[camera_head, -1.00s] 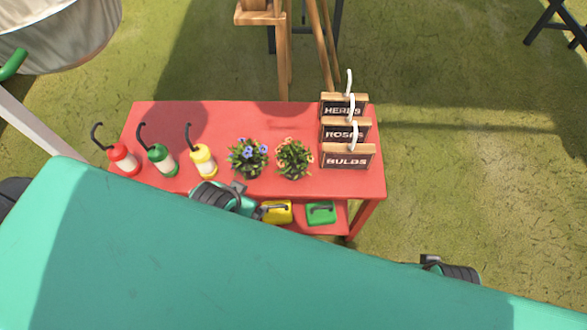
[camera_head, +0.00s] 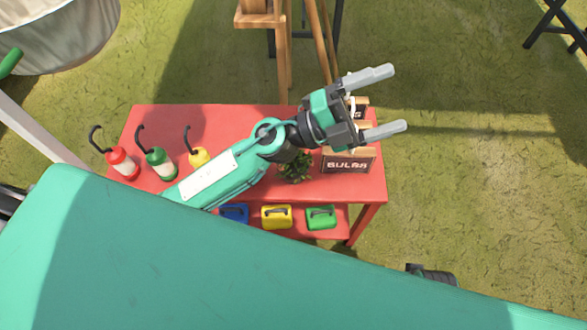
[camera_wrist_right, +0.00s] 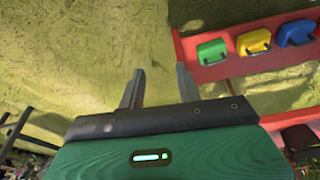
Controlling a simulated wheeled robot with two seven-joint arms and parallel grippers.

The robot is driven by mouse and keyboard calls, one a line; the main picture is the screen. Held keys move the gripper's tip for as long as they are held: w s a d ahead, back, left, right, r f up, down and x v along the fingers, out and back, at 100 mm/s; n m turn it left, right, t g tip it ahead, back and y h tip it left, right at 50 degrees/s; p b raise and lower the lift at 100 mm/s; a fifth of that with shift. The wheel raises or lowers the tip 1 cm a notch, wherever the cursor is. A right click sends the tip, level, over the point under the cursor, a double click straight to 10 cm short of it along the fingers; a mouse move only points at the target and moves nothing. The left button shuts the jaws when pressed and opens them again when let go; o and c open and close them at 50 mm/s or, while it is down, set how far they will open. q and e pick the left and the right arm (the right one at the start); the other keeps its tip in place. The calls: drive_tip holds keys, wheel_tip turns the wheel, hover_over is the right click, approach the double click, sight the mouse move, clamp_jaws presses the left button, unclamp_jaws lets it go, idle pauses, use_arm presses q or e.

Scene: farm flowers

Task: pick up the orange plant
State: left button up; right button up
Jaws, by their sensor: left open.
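The orange plant (camera_head: 294,168) stands on the red table (camera_head: 240,118), right of the middle in the head view. My left arm covers most of it, so mainly dark green leaves show and its orange flowers are mostly hidden. My left gripper (camera_head: 398,98) is open and empty, above and beyond the table's right end, past the plant, with its fingers pointing right. My right gripper (camera_wrist_right: 160,68) is open and empty in the right wrist view, over the grass beside the table.
Red (camera_head: 122,163), green (camera_head: 161,163) and yellow (camera_head: 199,158) bottles stand at the left.

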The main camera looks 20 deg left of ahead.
use_arm(q)
drive_tip(key=s+d+f+m+g+y, duration=0.25)
drive_tip(key=d+f+m+g, duration=0.2)
drive_tip(key=m+g, duration=0.35)
drive_tip(key=m+g+y, duration=0.1)
drive_tip(key=m+y, duration=0.3)
drive_tip(key=y, duration=1.5)
approach(293, 167)
drive_tip(key=f, duration=0.2)
drive_tip(key=shift+a+f, duration=0.3)
drive_tip(key=shift+a, duration=0.05)
drive_tip(key=shift+f, duration=0.9)
wheel_tip(293, 167, down, 4)
drive_tip(key=shift+d+f, duration=0.15)
drive_tip(key=shift+f, duration=0.05)
use_arm(e)
wheel_tip(293, 167, down, 11)
drive_tip(key=s, duration=0.1)
drive_tip(key=shift+s+a+r+g, duration=0.2)
drive_tip(key=shift+a+g, duration=0.2)
use_arm(q)
drive_tip(key=shift+c, duration=0.4)
